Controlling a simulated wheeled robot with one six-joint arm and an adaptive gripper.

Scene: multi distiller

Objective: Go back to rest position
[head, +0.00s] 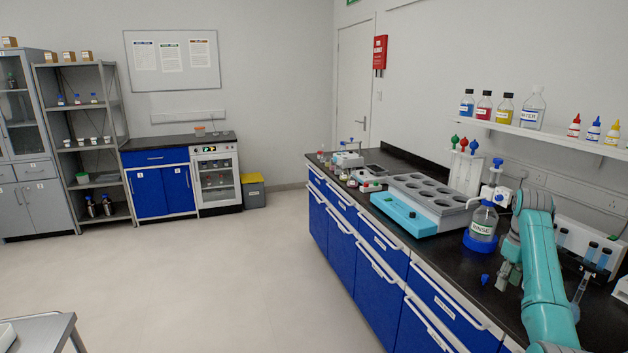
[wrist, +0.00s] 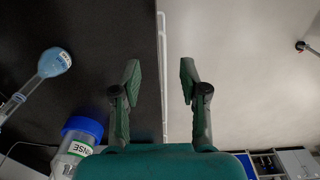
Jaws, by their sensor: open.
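My gripper (wrist: 158,82) is open and empty in the wrist view. Its two fingers are apart above the front edge of the black bench, with the floor to the right. In the head view my teal arm reaches over the bench at the right, and my gripper (head: 503,275) is beside the rinse bottle, partly hidden by the arm. The rinse bottle (head: 484,218) has a blue base and a dispenser top and stands on the bench. A blue-capped bottle with a rinse label (wrist: 80,140) shows at the lower left of the wrist view.
A multi-well unit with a teal front (head: 403,213) stands on the black bench. A small blue piece (head: 485,279) lies near my gripper. A flask with blue liquid (wrist: 54,62) is at the left of the wrist view. The floor (head: 220,280) left of the bench is clear.

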